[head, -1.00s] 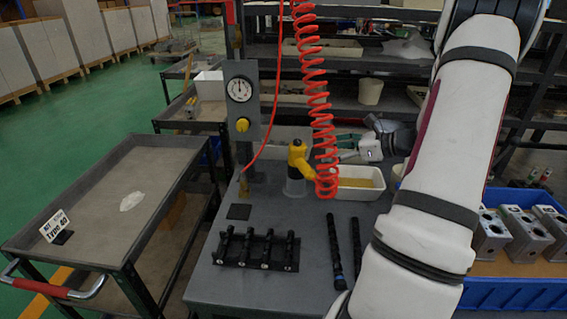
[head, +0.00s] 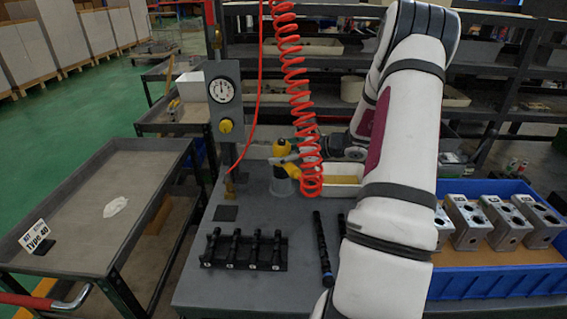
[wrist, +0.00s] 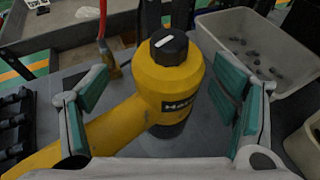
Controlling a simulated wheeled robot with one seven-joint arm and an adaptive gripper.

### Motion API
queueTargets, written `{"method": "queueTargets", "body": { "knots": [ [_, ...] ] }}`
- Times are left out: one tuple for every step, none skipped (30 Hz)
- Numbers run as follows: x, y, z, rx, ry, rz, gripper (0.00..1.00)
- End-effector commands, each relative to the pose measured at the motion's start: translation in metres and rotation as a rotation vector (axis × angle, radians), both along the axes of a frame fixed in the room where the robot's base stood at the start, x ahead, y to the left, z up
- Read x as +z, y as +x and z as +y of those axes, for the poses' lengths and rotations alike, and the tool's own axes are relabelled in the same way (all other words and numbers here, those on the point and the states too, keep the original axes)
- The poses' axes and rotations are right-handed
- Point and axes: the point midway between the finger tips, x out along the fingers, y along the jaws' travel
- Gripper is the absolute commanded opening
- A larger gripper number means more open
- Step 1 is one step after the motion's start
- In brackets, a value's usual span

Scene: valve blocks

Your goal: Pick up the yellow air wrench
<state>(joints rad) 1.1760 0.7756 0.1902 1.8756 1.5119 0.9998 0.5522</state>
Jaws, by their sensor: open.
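The yellow air wrench (head: 283,149) stands upright in a grey holder on the grey bench, behind the red coiled hose. In the wrist view the wrench (wrist: 165,90) fills the middle, with a black cap on top and its yellow handle running to the lower left. My gripper (wrist: 157,100) is open, with one green-padded finger on each side of the wrench. No clear contact shows between the pads and the wrench. In the head view my gripper (head: 296,156) is at the wrench, partly hidden by the hose.
A red coiled hose (head: 300,95) hangs close in front of the wrench. A pale bin (wrist: 260,60) stands right of it. A gauge post (head: 224,100), a black rack (head: 243,250) and a black rod (head: 323,250) are on the bench. A blue crate (head: 500,282) holds metal blocks.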

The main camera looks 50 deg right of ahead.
Motion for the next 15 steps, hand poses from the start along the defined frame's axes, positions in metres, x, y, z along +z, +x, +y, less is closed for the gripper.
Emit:
{"method": "queueTargets", "body": {
  "knots": [
    [-0.0026,0.0045,0.0014,0.0,0.001,0.0,0.81],
    [-0.0032,0.006,0.0016,-0.002,0.001,0.0,0.81],
    [-0.0036,0.0072,0.0018,-0.002,0.001,0.0,0.81],
    [-0.0036,0.0075,0.0018,-0.003,0.001,0.0,0.81],
    [-0.0035,0.0075,0.0017,-0.002,0.0,0.0,0.81],
    [-0.0034,0.0073,0.0016,-0.002,0.0,0.0,0.81],
    [-0.0033,0.0073,0.0017,-0.002,0.0,0.0,0.81],
    [-0.0033,0.0073,0.0017,-0.002,0.0,0.0,0.81],
    [-0.0033,0.0073,0.0018,-0.002,0.0,0.0,0.76],
    [-0.0033,0.0072,0.0018,-0.001,0.001,0.0,0.69],
    [-0.0033,0.0072,0.0018,-0.001,0.001,0.0,0.62],
    [-0.0033,0.0072,0.0018,-0.001,0.001,0.0,0.53],
    [-0.0033,0.0072,0.0018,-0.001,0.001,0.0,0.47],
    [-0.0033,0.0072,0.0019,-0.001,0.001,0.0,0.4],
    [-0.0033,0.0071,0.002,-0.001,0.001,0.0,0.31]
  ]
}}
